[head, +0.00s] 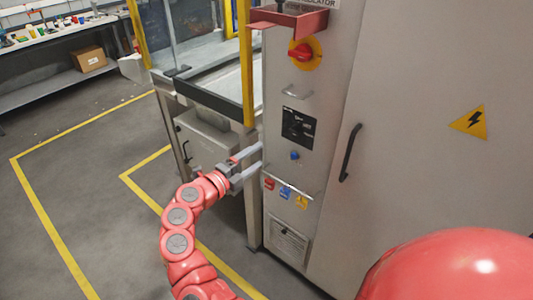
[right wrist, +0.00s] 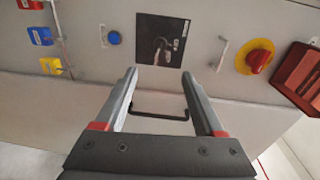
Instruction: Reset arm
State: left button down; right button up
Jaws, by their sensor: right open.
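My right gripper (head: 259,158) is open and empty beside the left edge of a grey control cabinet (head: 375,60). It also shows in the right wrist view (right wrist: 160,75), its two grey fingers apart with nothing between them. A blue button (head: 294,155) lies right of the fingers in the head view. I cannot tell if the fingers touch the cabinet. My left gripper is not in view.
The cabinet front bears a red switch on yellow (head: 302,52), a red shelf-like part (head: 290,18), a grey handle (head: 297,92), a black door handle (head: 349,152) and red, blue and yellow tags (head: 286,192). A workbench (head: 45,45) and box (head: 89,58) stand far left. Floor at left is clear.

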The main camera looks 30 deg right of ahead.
jog(key=shift+s+a, duration=0.15)
jog(key=shift+a, duration=0.2)
